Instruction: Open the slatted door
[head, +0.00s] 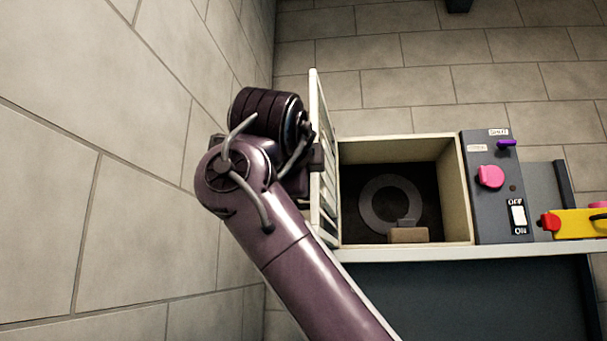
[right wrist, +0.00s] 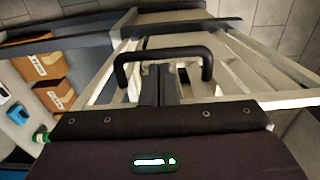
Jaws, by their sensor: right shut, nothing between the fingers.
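The slatted door (head: 323,150) stands swung out at the left side of an open cream box (head: 455,190), seen nearly edge-on in the head view. My right arm reaches up to its outer side, and the arm hides part of the door. In the right wrist view, the pale slats of the door (right wrist: 245,60) and its black bar handle (right wrist: 165,54) are close ahead. My right gripper (right wrist: 160,72) is shut and empty, with its fingers close to the handle; whether they touch it I cannot tell. My left gripper is not in view.
Inside the box are a grey ring (head: 370,205) and a small brown block (head: 408,235). A grey control panel (head: 490,215) with knobs and a switch stands right of the box, beside a yellow object (head: 580,223). A tiled wall (head: 120,190) is close on the left.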

